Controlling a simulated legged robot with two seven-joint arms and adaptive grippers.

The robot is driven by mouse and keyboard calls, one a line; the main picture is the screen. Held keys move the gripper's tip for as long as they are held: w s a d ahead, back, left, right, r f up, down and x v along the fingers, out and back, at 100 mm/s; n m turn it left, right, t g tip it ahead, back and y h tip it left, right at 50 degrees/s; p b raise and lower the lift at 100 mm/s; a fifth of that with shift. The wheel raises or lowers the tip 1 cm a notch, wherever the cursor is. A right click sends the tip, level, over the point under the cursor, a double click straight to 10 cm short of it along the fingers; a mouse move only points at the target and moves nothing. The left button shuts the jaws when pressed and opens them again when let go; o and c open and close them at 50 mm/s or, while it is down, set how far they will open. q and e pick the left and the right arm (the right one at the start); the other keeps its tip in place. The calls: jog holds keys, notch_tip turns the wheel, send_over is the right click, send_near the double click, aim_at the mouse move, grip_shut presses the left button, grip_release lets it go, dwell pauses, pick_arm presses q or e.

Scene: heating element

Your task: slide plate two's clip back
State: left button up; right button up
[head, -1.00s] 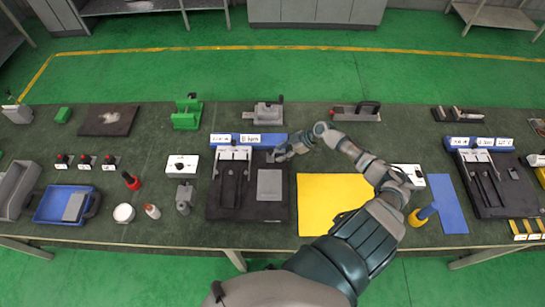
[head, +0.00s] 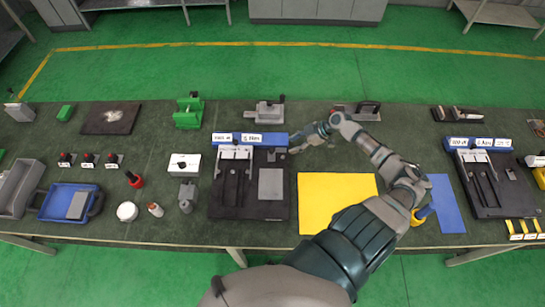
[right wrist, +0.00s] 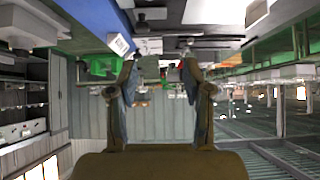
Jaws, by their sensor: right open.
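A black fixture plate (head: 226,207) with a blue labelled back bar (head: 228,138) lies left of the yellow sheet. It carries a pale clip-like part (head: 236,153) over slotted rails, and a grey square pad (head: 271,184). A similar black plate (head: 491,209) lies at the right with its own pale clip-like part (head: 476,156). I cannot read which is plate two. My right gripper (head: 293,150) is beside the first plate's back right corner, apart from its clip-like part. In the right wrist view its two fingers (right wrist: 158,80) are spread with nothing between them. My left gripper is not in view.
The yellow sheet (head: 325,204) lies in front of my right gripper, under my right arm. Grey clamp-like devices (head: 264,112) stand along the table's back.

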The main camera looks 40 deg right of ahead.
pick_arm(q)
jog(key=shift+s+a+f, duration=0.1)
pick_arm(e)
jog(key=a+r+v, duration=0.1)
jog(key=v, duration=1.7)
jog(key=shift+s+r, duration=0.25)
dwell(0.4)
